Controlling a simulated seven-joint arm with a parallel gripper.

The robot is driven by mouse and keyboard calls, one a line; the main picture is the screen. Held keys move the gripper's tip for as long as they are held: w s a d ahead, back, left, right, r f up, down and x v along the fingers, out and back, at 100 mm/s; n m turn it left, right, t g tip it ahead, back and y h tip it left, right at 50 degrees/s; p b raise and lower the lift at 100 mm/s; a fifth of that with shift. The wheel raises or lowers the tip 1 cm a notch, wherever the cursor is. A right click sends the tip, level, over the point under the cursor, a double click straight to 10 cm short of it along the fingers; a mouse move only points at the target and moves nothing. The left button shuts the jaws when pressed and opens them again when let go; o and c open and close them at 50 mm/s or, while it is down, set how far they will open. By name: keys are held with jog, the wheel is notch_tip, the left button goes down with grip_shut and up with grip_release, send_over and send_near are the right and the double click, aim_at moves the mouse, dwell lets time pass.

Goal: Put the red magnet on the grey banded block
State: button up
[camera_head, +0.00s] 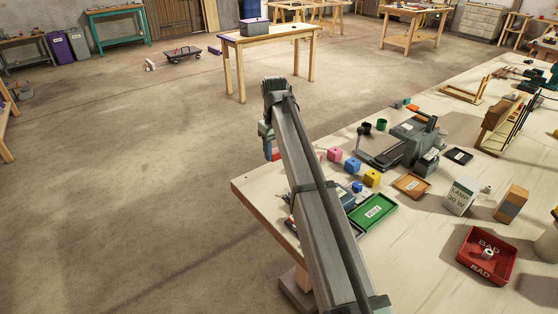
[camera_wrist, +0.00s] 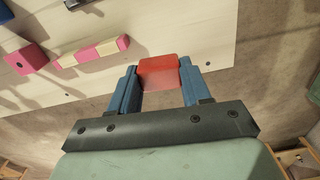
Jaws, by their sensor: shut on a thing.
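The red magnet (camera_wrist: 160,72) is a small red block between the two blue fingers of my gripper (camera_wrist: 158,82) in the wrist view. My gripper is shut on it. In the head view my gripper (camera_head: 270,148) hangs by the far left edge of the workbench, partly hidden by my arm, and a bit of the red magnet (camera_head: 276,155) shows. An orange block with a grey band (camera_head: 511,203) stands upright on the bench at the right, well apart from my gripper. I cannot tell for certain that it is the grey banded block.
Pink (camera_head: 335,154) and yellow (camera_head: 371,178) cubes, a green tray (camera_head: 372,212), a grey machine (camera_head: 410,142), a lamp box (camera_head: 460,195) and a red BAD tray (camera_head: 487,256) stand on the workbench (camera_head: 415,272). My arm hides part of its left side.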

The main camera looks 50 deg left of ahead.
jog(key=shift+r, duration=0.75)
jog(key=w+d+r+m, duration=0.1)
jog(key=w+d, duration=0.4)
jog(key=w, duration=0.3)
jog(key=w+d+m, duration=0.2)
jog(key=w+d, duration=0.3)
jog(key=w, duration=0.4)
notch_tip(320, 180, up, 10)
jog(key=m, duration=1.4)
send_over(520, 191)
notch_tip(520, 191, down, 10)
jog(key=shift+r, duration=0.2)
jog(key=shift+f, duration=0.15)
